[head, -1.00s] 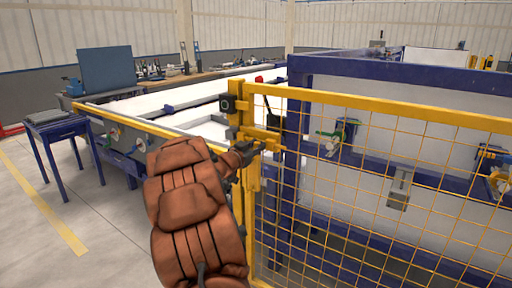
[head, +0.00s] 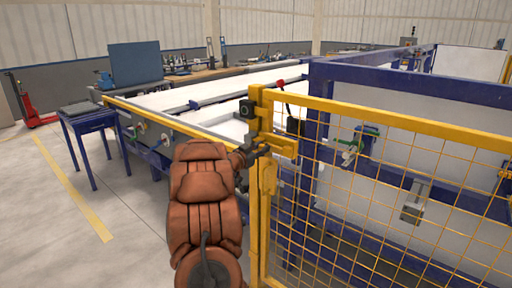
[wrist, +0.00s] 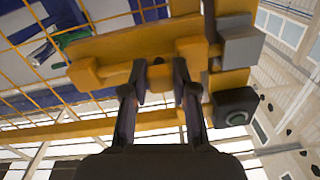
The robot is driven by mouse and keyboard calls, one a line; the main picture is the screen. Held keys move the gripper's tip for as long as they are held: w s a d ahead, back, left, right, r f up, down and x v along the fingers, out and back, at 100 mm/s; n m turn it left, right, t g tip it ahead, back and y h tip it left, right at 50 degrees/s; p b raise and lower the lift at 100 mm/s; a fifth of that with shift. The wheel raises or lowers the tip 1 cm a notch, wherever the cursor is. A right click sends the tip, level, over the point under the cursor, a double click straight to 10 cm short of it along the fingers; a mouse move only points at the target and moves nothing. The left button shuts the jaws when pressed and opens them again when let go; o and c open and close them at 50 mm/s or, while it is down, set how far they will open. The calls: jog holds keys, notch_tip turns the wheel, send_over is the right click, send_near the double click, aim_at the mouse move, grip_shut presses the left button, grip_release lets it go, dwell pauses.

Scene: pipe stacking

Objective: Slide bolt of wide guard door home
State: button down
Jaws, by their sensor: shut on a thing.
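The wide guard door (head: 395,185) is a yellow-framed mesh panel filling the right of the head view. Its yellow bolt (head: 282,143) sits high at the door's left edge, beside the yellow post (head: 256,205). In the wrist view the bolt (wrist: 105,52) is a thick yellow bar running across the picture, with its right part in yellow brackets. My gripper (head: 260,148) is at the bolt; in the wrist view my gripper (wrist: 159,68) has its two dark fingers shut on the small yellow bolt handle (wrist: 159,80).
A black box with a round lens (head: 246,108) is on the post top. Behind the mesh stands a blue frame (head: 410,92) with white panels. A long conveyor table (head: 215,100) and a small blue table (head: 85,118) are behind left. The floor (head: 55,230) at left is clear.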

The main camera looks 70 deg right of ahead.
jog(key=shift+w+r, duration=0.15)
jog(key=shift+w, duration=0.05)
jog(key=c, duration=0.9)
grip_release()
jog(key=v, duration=1.2)
